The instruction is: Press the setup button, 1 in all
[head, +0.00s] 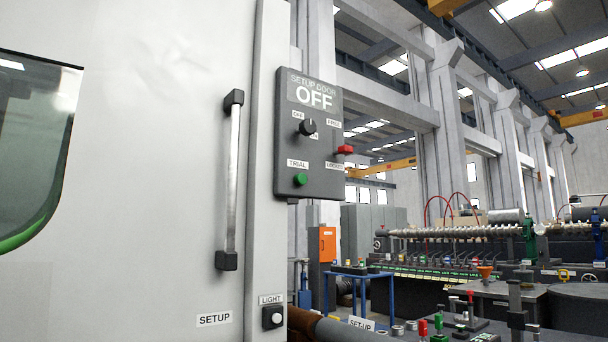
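A grey control panel (308,135) reading "SETUP DOOR" and "OFF" is mounted on the light machine post. It has a black knob (306,128), a green button (300,180) under a "TRIAL" label and a red part (345,150) at its right edge. A "SETUP" label (214,319) is on the white machine door at the bottom; no button shows directly beside it. A white button (272,317) in a dark frame sits under a "LIGHT" label. Neither of my grippers is in view.
A vertical metal handle (234,180) stands out from the door. At the right are a workbench (490,290) with metal parts, a "SET-UP" sign (361,323), a blue stand (360,280) and an orange cabinet (322,250).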

